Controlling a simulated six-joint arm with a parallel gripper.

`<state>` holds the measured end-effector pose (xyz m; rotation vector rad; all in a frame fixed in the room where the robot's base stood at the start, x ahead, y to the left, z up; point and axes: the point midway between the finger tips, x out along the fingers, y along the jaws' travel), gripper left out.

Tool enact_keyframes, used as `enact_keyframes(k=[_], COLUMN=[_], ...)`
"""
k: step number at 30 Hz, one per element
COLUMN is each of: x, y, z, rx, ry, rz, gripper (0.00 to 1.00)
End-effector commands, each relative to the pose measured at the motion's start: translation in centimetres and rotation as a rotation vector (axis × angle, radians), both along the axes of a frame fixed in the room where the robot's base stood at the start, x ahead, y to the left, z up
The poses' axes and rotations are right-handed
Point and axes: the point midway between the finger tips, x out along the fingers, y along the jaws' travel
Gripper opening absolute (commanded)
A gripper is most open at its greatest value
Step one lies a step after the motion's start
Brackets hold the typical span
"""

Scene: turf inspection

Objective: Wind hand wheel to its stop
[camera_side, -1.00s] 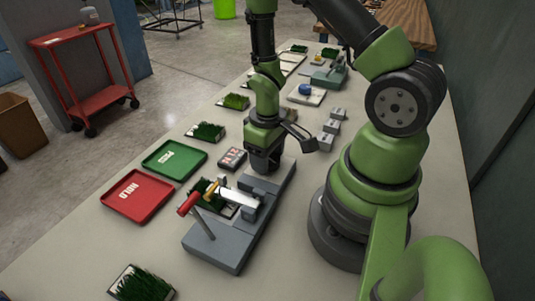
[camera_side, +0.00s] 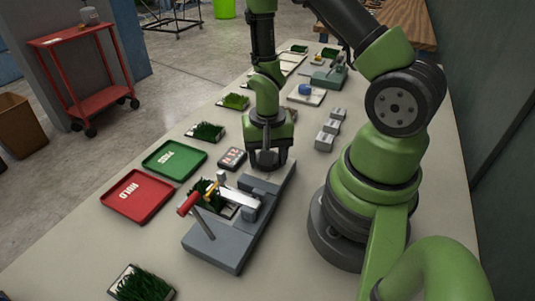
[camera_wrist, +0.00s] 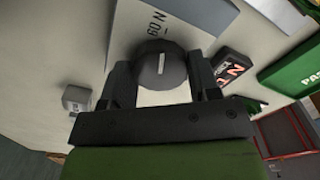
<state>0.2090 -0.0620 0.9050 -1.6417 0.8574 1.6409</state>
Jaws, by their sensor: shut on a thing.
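The hand wheel (camera_wrist: 162,66) is a dark round knob with a white mark on its face. It sits between the two fingers of my gripper (camera_wrist: 160,80) in the wrist view, at the end of a grey test rig (camera_wrist: 190,14) that bears the marking "60 N". In the side view my gripper (camera_side: 268,162) points down at the far end of the rig (camera_side: 215,252) and hides the wheel. The jaws are shut on the wheel. A turf sample (camera_side: 201,188) lies at the rig beside a red-handled lever (camera_side: 187,204).
A dark force display (camera_side: 232,157) is beside the rig; its reading looks like 1 N in the wrist view (camera_wrist: 233,78). A green PASS tray (camera_side: 174,174) and a red HOLD tray (camera_side: 138,211) lie to the left. Small grey blocks (camera_side: 324,141) stand to the right.

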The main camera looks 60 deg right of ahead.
Motion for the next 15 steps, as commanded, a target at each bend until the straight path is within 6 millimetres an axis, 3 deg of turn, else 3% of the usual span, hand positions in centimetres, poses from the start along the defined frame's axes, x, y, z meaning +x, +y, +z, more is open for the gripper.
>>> enact_keyframes(k=[15], x=[-0.03], y=[0.01], z=[-0.02], rx=[0.0], ry=[0.001], rz=[-0.103], gripper=[0.32])
